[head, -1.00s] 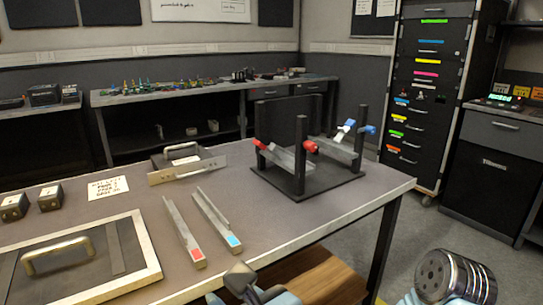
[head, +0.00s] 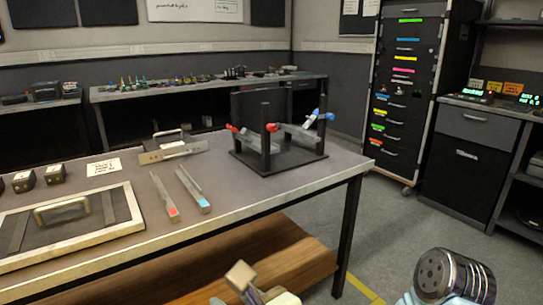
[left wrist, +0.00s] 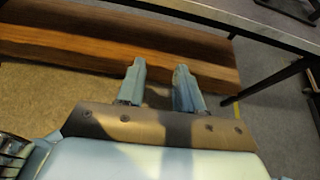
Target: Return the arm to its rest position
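My left gripper (left wrist: 160,85) shows in the left wrist view with its two fingers apart and nothing between them. It is below and in front of the table, over the floor and near the wooden lower shelf (left wrist: 90,45). In the head view only a part of my left arm shows at the bottom edge, and its fingertips are not clear there. My right gripper is not in the head view; a ribbed metal part of my own body shows at the bottom right.
The table (head: 110,255) carries a black stand (head: 278,157) with red and blue clamps, two loose metal channels (head: 193,190), a handled plate (head: 172,148) and a framed panel (head: 65,228). A drawer cabinet (head: 400,85) stands behind. The floor (head: 375,225) right of the table is clear.

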